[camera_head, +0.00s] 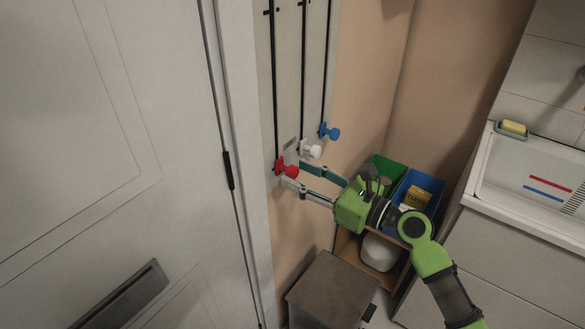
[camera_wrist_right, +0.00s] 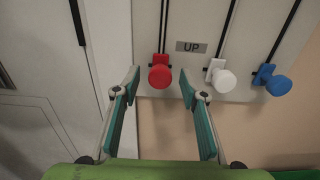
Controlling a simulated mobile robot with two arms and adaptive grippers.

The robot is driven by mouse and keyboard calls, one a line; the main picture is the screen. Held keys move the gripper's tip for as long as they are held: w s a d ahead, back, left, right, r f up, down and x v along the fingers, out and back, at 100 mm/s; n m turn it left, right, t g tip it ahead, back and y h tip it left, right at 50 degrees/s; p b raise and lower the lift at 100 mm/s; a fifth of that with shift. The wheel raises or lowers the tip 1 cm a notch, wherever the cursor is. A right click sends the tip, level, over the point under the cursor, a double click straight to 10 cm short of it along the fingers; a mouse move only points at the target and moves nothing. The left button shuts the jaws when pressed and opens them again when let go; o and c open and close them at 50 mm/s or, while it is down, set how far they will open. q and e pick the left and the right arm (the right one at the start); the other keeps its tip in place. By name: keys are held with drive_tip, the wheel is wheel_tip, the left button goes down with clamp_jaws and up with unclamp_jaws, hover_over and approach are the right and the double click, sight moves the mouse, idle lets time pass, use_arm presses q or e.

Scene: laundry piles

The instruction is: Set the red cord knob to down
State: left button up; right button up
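The red cord knob (camera_head: 288,168) sits at the lower end of its dark vertical track on a pale wall board (camera_head: 289,90). In the right wrist view the red knob (camera_wrist_right: 160,76) lies between the fingertips of my right gripper (camera_wrist_right: 159,80), with a gap visible on each side. In the head view my right gripper (camera_head: 292,173) reaches in from the right, its open fingers on either side of the red knob. A label reading "UP" (camera_wrist_right: 191,47) is on the board just above and right of the red knob. My left gripper is not in view.
A white knob (camera_head: 310,149) and a blue knob (camera_head: 331,131) sit on neighbouring tracks to the right. A white door (camera_head: 110,120) stands left. Green (camera_head: 386,171) and blue (camera_head: 420,188) bins, a grey box (camera_head: 330,290) and a sink (camera_head: 540,180) are on the right.

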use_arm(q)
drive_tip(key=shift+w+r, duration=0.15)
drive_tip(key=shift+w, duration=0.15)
use_arm(e)
drive_tip(key=shift+x, duration=1.4)
drive_tip(key=shift+d, duration=0.1)
